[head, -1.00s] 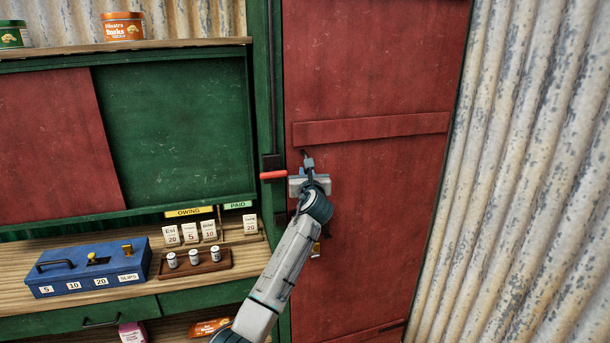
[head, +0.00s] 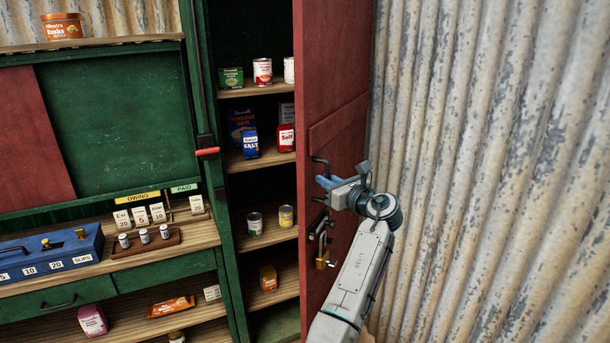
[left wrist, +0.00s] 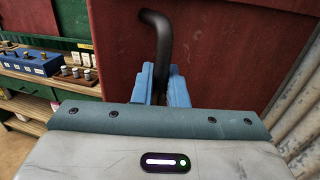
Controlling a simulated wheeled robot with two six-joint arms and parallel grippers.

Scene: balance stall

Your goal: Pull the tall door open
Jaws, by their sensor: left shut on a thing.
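The tall red door (head: 335,95) stands ajar in the head view, swung out toward the right with its inner shelves showing. Its dark bent handle (head: 320,163) is on the door's face near the free edge. My left gripper (head: 330,182) is shut on this handle. In the left wrist view the blue fingers (left wrist: 165,85) close on both sides of the dark handle (left wrist: 160,38), whose bent top stands above them. The red door (left wrist: 225,45) fills the background there. A brass padlock (head: 323,258) hangs on a latch below the gripper. My right gripper is not in view.
The open cupboard has shelves (head: 262,164) with several cans and boxes. A red-handled bar (head: 207,151) sticks out from the green frame at left. A counter with a blue cash box (head: 50,254) stands left. Corrugated wall (head: 480,150) is close on the right.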

